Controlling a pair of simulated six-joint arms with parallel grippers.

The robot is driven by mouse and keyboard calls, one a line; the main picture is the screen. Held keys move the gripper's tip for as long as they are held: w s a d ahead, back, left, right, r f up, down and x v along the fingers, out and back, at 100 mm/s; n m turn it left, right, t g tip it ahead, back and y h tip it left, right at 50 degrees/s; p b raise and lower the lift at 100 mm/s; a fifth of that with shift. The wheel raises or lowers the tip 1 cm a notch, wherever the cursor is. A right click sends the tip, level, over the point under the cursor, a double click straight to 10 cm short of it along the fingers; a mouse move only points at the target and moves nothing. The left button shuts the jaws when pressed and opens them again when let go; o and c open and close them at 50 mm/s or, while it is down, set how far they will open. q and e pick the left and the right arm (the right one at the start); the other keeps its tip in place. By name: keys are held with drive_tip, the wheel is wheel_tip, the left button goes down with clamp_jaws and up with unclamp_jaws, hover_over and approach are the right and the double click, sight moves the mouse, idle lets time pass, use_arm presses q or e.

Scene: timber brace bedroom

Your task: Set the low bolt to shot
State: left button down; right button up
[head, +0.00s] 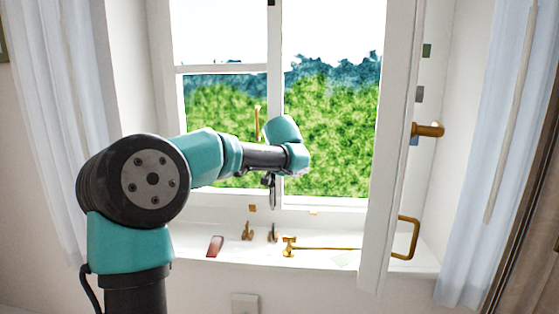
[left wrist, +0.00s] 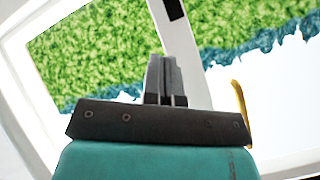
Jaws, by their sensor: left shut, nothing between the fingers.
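I cannot tell for sure which fitting is the low bolt. A brass D-shaped fitting (head: 408,238) is low on the open white window leaf (head: 378,215) at the right in the head view. My left gripper (head: 272,205) points down in front of the window's middle post, well left of both fittings. Its fingers (left wrist: 163,78) are shut and empty in the left wrist view. My right gripper is not in view.
A brass handle (head: 257,122) on the middle post also shows in the left wrist view (left wrist: 240,105). Curtains (head: 465,190) hang at both sides.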

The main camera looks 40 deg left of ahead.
sight(272, 182)
use_arm(q)
drive_tip(key=w+a+f, duration=0.3)
drive_tip(key=a+f, duration=0.1)
drive_tip(key=f, duration=0.3)
drive_tip(key=shift+a, duration=0.4)
drive_tip(key=shift+f, duration=0.15)
